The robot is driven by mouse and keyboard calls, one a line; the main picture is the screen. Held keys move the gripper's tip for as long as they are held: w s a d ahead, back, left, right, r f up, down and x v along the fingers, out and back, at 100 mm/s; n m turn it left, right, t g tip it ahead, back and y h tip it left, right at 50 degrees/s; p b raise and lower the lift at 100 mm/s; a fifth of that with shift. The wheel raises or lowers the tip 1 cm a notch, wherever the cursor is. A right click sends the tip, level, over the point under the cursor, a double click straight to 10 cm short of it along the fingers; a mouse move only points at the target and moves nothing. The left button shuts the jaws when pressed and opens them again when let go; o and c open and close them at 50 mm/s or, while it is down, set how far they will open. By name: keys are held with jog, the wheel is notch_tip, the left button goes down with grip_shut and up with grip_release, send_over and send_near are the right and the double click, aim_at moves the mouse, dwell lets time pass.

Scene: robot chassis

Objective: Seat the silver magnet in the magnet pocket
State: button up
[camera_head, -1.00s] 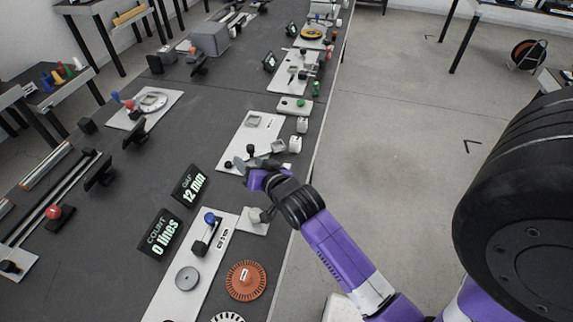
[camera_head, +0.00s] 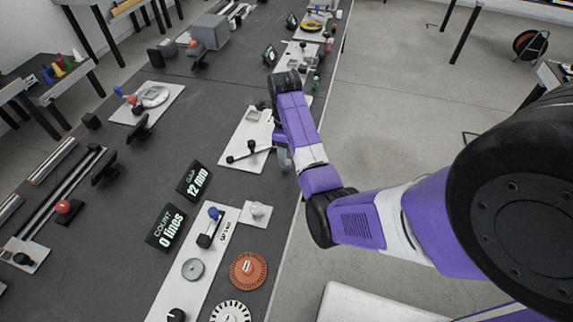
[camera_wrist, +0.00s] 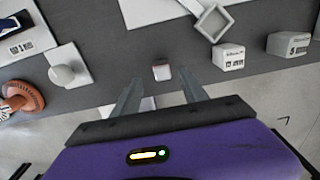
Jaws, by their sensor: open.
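A small pale block (camera_wrist: 161,72), which looks like the silver magnet, lies on the dark table in the wrist view. It shows just beyond my gripper (camera_wrist: 158,90), between the lines of its two spread fingers. The fingers are open, with nothing held. In the head view my gripper (camera_head: 283,158) points down near the table's right edge, and my arm hides the block. A square frame (camera_wrist: 212,22) shows at the white plate's edge in the wrist view. A square recess (camera_head: 253,114) shows on the white plate in the head view. I cannot tell which is the magnet pocket.
A knob on a white base (camera_wrist: 62,72) stands left. A lever (camera_head: 252,147) stands on the white plate (camera_head: 240,135). The table's edge is close, with floor beyond.

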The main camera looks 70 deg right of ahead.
notch_tip(320, 180, down, 6)
jog(key=shift+s+d+f+p, duration=0.15)
jog(key=shift+f+p, duration=0.05)
jog(key=shift+p, duration=0.35)
grip_shut()
